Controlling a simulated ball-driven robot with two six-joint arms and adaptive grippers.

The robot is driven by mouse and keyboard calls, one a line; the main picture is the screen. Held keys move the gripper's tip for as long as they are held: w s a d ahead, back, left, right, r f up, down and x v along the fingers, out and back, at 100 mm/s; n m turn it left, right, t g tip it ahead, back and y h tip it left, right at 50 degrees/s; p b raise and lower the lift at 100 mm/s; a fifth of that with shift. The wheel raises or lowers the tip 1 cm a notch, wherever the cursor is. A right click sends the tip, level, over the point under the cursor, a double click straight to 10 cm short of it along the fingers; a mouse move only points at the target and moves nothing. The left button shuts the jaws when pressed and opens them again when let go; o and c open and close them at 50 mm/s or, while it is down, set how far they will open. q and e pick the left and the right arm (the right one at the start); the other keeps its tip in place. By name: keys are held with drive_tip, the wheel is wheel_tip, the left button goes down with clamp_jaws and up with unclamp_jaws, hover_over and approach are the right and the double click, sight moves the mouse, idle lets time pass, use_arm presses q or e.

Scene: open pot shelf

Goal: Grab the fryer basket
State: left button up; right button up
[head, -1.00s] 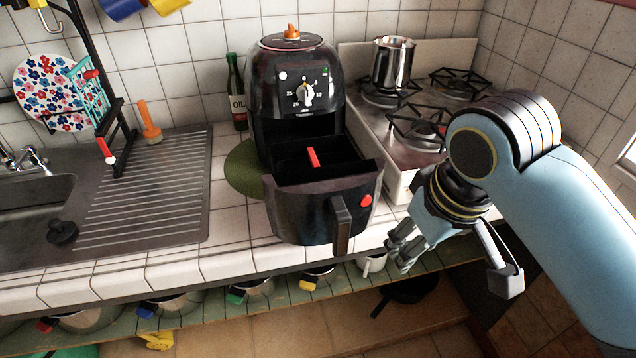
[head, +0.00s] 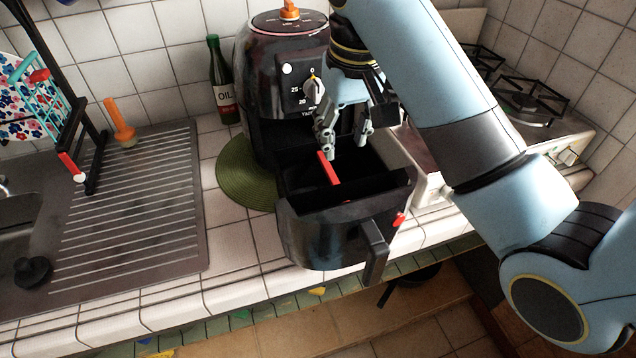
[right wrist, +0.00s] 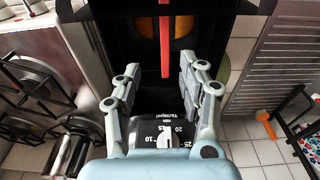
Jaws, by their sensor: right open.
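The black fryer basket (head: 325,235) is pulled out of the black air fryer (head: 268,75) and juts over the counter edge. My right gripper (head: 345,142) is open above the back of the basket, close to the strip. In the right wrist view its fingers (right wrist: 163,72) are spread either side of the strip's line. My left gripper is out of view.
A green round mat (head: 240,175) lies under the fryer. An oil bottle (head: 222,85) stands behind it. The ribbed sink drainer (head: 130,215) is at left, the stove (head: 560,130) at right. A shelf with a black pan (head: 418,277) is below the counter.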

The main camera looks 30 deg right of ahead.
hover_over(335, 179)
drive_tip(key=f, duration=0.5)
drive_tip(key=shift+s+d, duration=0.2)
drive_tip(key=shift+d, duration=0.05)
drive_tip(key=shift+f, duration=0.4)
drive_tip(key=f, duration=0.1)
drive_tip(key=f+p, duration=0.1)
drive_tip(key=f, duration=0.2)
drive_tip(key=shift+w+a+f, duration=0.15)
drive_tip(key=shift+a+f, duration=0.05)
drive_tip(key=shift+a, duration=0.15)
drive_tip(key=shift+f, duration=0.2)
drive_tip(key=c, duration=0.4)
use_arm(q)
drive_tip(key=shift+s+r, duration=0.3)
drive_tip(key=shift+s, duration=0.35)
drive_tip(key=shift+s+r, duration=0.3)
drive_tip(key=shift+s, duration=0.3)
use_arm(e)
clamp_jaws()
